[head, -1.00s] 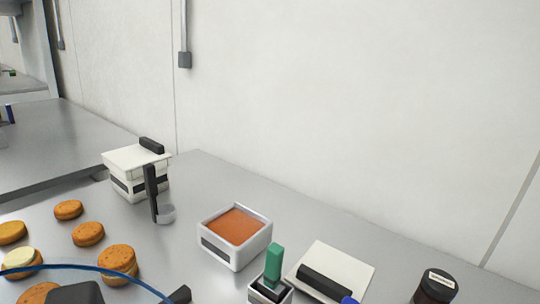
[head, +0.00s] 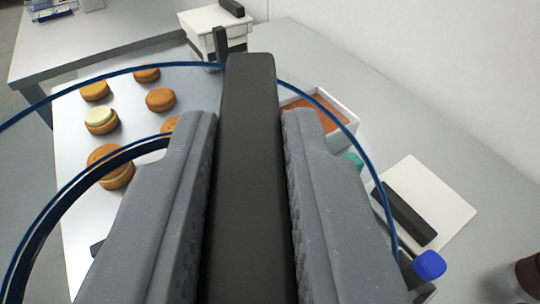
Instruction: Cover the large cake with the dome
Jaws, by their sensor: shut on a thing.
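My gripper (head: 250,115) fills the middle of the head view, its two grey fingers shut on the upright black handle (head: 250,190) of the dome. The dome's thin blue rim (head: 150,65) arcs around the gripper; its clear wall barely shows. Round orange-brown cakes lie on the pale board or bench at left. The biggest-looking one (head: 110,168), with a pale filling, is seen inside the rim's outline. I cannot tell whether the dome is over it or only in front of it. Another cake (head: 101,121) has a cream layer on top. One more is partly hidden by the left finger.
A white lidded box (head: 215,30) stands behind. A white tub with orange filling (head: 325,108) is partly hidden at right. A white lid with a black handle (head: 420,205), a blue-capped item (head: 429,265) and a dark jar (head: 528,272) lie further right.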

